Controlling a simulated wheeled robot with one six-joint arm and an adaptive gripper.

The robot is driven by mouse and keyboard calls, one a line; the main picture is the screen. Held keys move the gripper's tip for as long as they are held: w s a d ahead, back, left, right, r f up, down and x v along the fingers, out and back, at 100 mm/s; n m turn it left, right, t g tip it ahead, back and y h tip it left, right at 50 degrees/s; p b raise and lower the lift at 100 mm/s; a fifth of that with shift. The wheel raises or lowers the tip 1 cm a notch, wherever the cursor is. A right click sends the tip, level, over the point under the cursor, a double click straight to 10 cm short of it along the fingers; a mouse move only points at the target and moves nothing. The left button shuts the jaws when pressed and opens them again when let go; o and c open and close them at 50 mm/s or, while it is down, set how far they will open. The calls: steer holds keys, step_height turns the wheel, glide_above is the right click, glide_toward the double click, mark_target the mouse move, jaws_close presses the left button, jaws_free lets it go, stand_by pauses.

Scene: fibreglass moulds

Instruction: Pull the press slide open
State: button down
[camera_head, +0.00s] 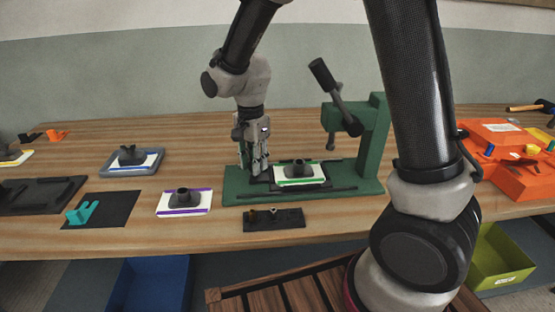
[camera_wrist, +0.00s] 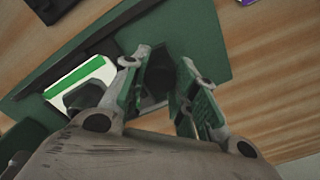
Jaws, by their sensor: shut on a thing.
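The green press (camera_head: 371,150) stands on the table with its black-gripped lever (camera_head: 335,95) raised. A white plate with green stripes (camera_head: 300,181) lies on its slide, with a dark grey piece (camera_head: 298,168) on top. My gripper (camera_head: 257,172) points down at the left end of the slide. In the wrist view its fingers (camera_wrist: 165,65) are shut on a dark part (camera_wrist: 158,78), which looks like the slide's handle. The striped plate (camera_wrist: 88,77) is beside the fingers there. The handle is mostly hidden by the fingers in the head view.
A purple-striped plate (camera_head: 184,205) and a black block (camera_head: 273,219) lie in front of the press. A blue-grey tray (camera_head: 133,163) and a black mat (camera_head: 115,212) are at left. Orange moulds (camera_head: 500,170) are at right, beyond my arm.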

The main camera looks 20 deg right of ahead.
steer(key=a, duration=0.3)
steer(key=w+a, duration=0.1)
steer(key=a, duration=0.2)
steer(key=shift+w, duration=0.1)
steer(key=c, duration=1.1)
jaws_free()
steer(key=shift+r, duration=0.1)
step_height(320, 180, up, 12)
